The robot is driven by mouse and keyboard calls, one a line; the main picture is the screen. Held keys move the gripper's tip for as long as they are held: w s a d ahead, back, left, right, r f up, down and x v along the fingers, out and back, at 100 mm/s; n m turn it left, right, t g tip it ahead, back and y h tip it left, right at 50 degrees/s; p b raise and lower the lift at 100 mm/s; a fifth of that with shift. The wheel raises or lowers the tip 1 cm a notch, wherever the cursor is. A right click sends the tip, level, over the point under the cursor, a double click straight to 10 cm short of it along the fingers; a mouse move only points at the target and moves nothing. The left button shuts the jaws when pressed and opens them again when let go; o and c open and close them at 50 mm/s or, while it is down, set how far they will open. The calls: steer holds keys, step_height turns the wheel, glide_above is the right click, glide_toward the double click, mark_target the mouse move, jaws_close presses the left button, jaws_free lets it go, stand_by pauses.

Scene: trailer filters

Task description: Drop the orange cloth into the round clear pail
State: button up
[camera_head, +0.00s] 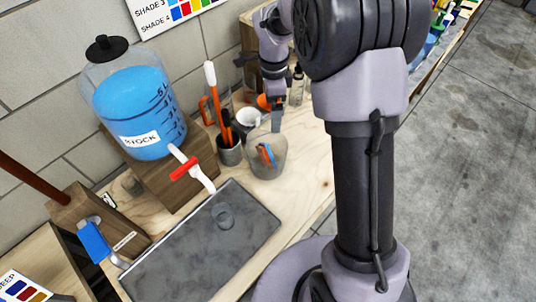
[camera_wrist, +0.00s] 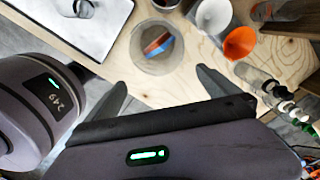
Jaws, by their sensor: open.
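The round clear pail (camera_head: 254,166) stands on the wooden bench, right of the grey tray. In the wrist view the pail (camera_wrist: 142,61) is beyond my fingertips. Inside it lie an orange piece (camera_wrist: 160,38) and a blue piece (camera_wrist: 155,48), side by side. The orange piece looks like the orange cloth, but it is too small to be sure. My gripper (camera_wrist: 160,90) is open, with nothing between its fingers. In the head view my gripper (camera_head: 277,118) points down above the pail's back right side.
A big blue-filled jug (camera_head: 125,100) with a red-handled tap stands on a wooden block at left. An orange funnel (camera_wrist: 240,42) and small bottles (camera_wrist: 270,90) are to the right.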

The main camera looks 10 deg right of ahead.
step_height(320, 180, up, 9)
steer(key=p, duration=0.1)
steer(key=shift+p, duration=0.3)
steer(key=s+a+r+n+t+y+b, duration=0.1)
steer(key=s+a+r+n+t+b, duration=0.15)
steer(key=s+n+b, duration=0.8)
steer(key=s+f+n+t+b, duration=0.1)
steer(key=s+f+n, duration=0.1)
steer(key=s, duration=0.6)
steer(key=s+a+f+n+t+y+b, duration=0.1)
steer(key=s+f+n+t, duration=0.1)
steer(key=s+f, duration=0.2)
steer(key=s, duration=0.3)
steer(key=shift+s+a+f+b, duration=0.2)
steer(key=shift+s+f+b, duration=0.15)
steer(key=shift+s+b, duration=0.05)
